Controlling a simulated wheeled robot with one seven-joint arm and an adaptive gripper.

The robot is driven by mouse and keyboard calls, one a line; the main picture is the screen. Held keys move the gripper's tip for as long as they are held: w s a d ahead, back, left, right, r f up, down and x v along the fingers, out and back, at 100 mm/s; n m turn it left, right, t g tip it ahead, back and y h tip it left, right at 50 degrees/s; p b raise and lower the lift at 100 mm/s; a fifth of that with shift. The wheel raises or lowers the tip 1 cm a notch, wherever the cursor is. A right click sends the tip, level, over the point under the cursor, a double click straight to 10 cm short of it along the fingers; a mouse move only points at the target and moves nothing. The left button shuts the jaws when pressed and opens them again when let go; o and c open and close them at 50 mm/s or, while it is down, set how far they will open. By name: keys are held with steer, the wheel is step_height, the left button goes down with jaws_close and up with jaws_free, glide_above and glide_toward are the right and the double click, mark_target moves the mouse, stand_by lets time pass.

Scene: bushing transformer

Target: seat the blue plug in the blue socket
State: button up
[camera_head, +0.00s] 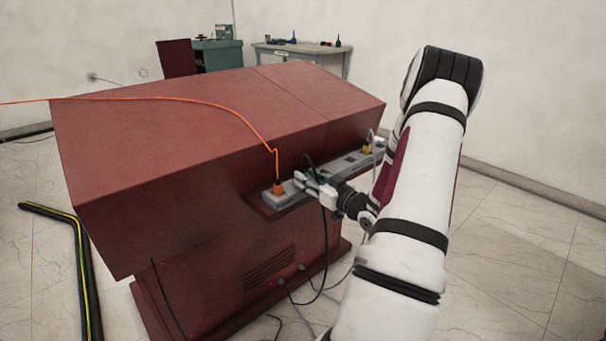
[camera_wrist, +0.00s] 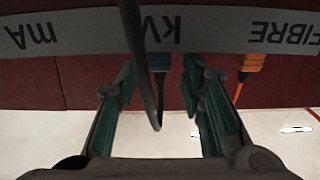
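The blue plug (camera_wrist: 158,62) is in the wrist view, at the edge of the grey strip (camera_wrist: 215,32) by the "kV" label. A dark cable loops from it toward the camera. The blue socket is hidden behind the plug, and I cannot tell how deep the plug sits. My gripper (camera_wrist: 159,72) is open, its green-padded fingers on either side of the plug with gaps showing. In the head view, my gripper (camera_head: 318,188) is at the strip (camera_head: 330,172) on the red cabinet, and the blue plug cannot be made out.
An orange plug (camera_head: 278,188) with an orange cable is left of my gripper; it also shows by "FIBRE" in the wrist view (camera_wrist: 249,63). A yellow plug (camera_head: 367,149) is farther right. Black cables hang down the cabinet front (camera_head: 220,240). A workbench (camera_head: 300,50) stands behind.

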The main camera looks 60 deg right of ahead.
steer(key=p+v, duration=0.1)
steer(key=v, duration=0.8)
steer(key=w+a+r+n+g, duration=0.2)
steer(key=w+a+r+g, duration=0.55)
steer(key=w, duration=0.25)
steer(key=s+a+r+g, duration=0.2)
steer(key=s+a+r, duration=0.1)
steer(key=a, duration=0.4)
steer(key=s+a+r+g, duration=0.2)
steer(key=a+r+g, duration=0.1)
steer(key=a, duration=0.4)
steer(key=s+a+r+g+y, duration=0.1)
steer(key=s+a+g+y, duration=0.3)
steer(key=s+a, duration=1.7)
steer(key=shift+s+r+n, duration=0.2)
steer(key=shift+s+n, duration=0.2)
steer(key=shift+a, duration=0.1)
